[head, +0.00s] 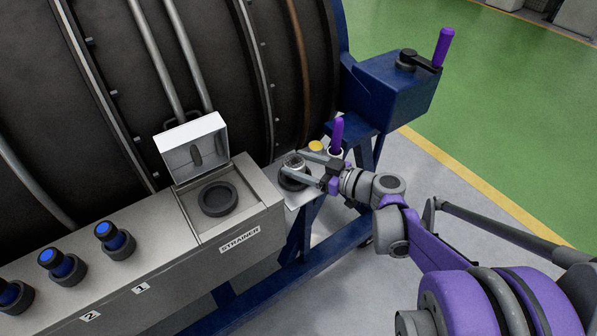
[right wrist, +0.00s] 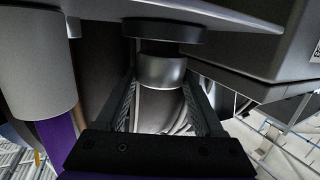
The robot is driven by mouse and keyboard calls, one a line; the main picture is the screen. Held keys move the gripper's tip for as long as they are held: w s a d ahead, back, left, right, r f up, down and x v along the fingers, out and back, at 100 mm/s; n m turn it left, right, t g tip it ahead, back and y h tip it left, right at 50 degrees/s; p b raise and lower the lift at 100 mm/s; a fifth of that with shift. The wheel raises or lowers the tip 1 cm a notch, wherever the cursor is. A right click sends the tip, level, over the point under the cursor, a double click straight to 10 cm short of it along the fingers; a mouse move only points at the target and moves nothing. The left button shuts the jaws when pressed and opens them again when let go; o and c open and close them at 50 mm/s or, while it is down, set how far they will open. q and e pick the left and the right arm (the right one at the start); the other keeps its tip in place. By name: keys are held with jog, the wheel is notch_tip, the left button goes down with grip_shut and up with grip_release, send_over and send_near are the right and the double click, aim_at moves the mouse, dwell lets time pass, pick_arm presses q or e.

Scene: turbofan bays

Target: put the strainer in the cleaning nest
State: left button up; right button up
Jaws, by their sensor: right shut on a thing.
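The strainer (head: 293,162) is a small silver cylinder, upright at a small pale shelf (head: 300,198) beside the bay box. My right gripper (head: 296,167) is shut on it, one finger on each side. Under it is a dark round ring (head: 291,184) on the shelf, which looks like the cleaning nest. In the right wrist view the silver strainer (right wrist: 163,100) stands between the fingers, lined up with the dark ring (right wrist: 165,30). Whether it is fully seated there I cannot tell. My left gripper is not in view.
The box labelled STRAINER (head: 240,241) has its lid (head: 195,147) open and an empty dark socket (head: 217,199). A purple handle (head: 337,134) stands close behind my right gripper. Blue-capped plugs (head: 112,236) line the ledge at left. A blue frame (head: 395,93) stands at right.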

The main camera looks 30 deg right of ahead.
jog(key=shift+f, duration=1.15)
jog(key=shift+f+b, duration=0.2)
jog(key=shift+b, duration=0.15)
jog(key=o, duration=1.5)
jog(key=shift+r, duration=0.1)
jog(key=shift+r, duration=0.2)
jog(key=shift+p+v, duration=1.2)
jog(key=shift+v, duration=4.8)
